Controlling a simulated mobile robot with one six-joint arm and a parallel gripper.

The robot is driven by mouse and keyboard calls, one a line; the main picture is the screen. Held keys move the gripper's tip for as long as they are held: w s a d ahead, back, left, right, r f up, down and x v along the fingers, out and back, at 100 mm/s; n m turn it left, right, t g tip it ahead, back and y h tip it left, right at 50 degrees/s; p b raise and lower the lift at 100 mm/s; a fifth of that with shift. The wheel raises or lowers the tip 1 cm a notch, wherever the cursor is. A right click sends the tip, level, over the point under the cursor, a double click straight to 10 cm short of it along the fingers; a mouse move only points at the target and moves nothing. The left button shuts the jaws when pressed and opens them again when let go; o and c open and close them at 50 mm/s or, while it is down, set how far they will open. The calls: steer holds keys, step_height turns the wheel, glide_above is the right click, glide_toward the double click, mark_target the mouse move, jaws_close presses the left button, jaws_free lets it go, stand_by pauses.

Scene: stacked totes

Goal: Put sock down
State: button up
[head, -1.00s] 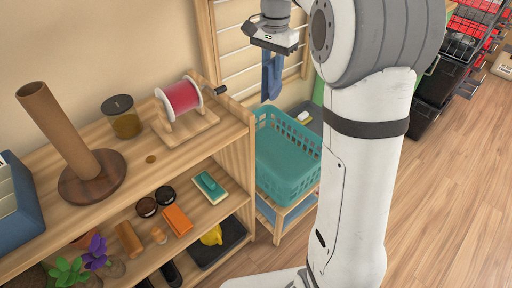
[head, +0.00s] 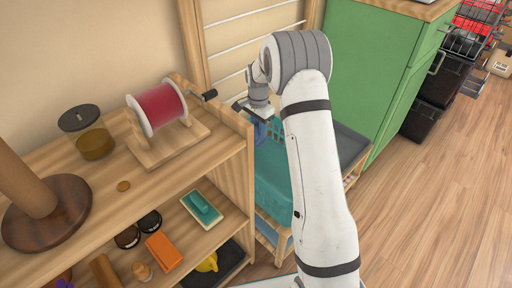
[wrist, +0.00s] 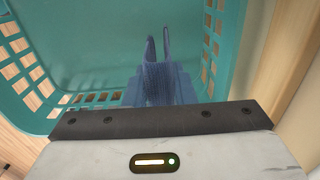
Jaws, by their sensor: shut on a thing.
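The blue sock (wrist: 160,85) hangs from my gripper (wrist: 158,105) in the wrist view, over the inside of the teal basket (wrist: 90,60). My gripper is shut on the sock; its fingertips are largely hidden by the gripper body and the cloth. In the head view, my gripper (head: 258,112) is above the basket (head: 270,180), and a small part of the sock (head: 260,132) shows below it. My arm covers part of the basket. I cannot tell whether the sock touches the basket floor.
A wooden shelf (head: 245,150) with a red spool (head: 158,105) and a jar (head: 88,135) stands close on the left. A wooden rack (head: 195,40) is behind. A green cabinet (head: 375,75) stands on the right. The wooden floor (head: 430,210) at right is clear.

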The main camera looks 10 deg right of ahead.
step_height(320, 180, down, 7)
steer(key=b, duration=0.2)
steer(key=shift+a, duration=0.25)
steer(key=shift+r, duration=0.1)
steer(key=o, duration=1)
steer(key=shift+c, duration=0.2)
step_height(320, 180, up, 12)
steer(key=p, duration=0.4)
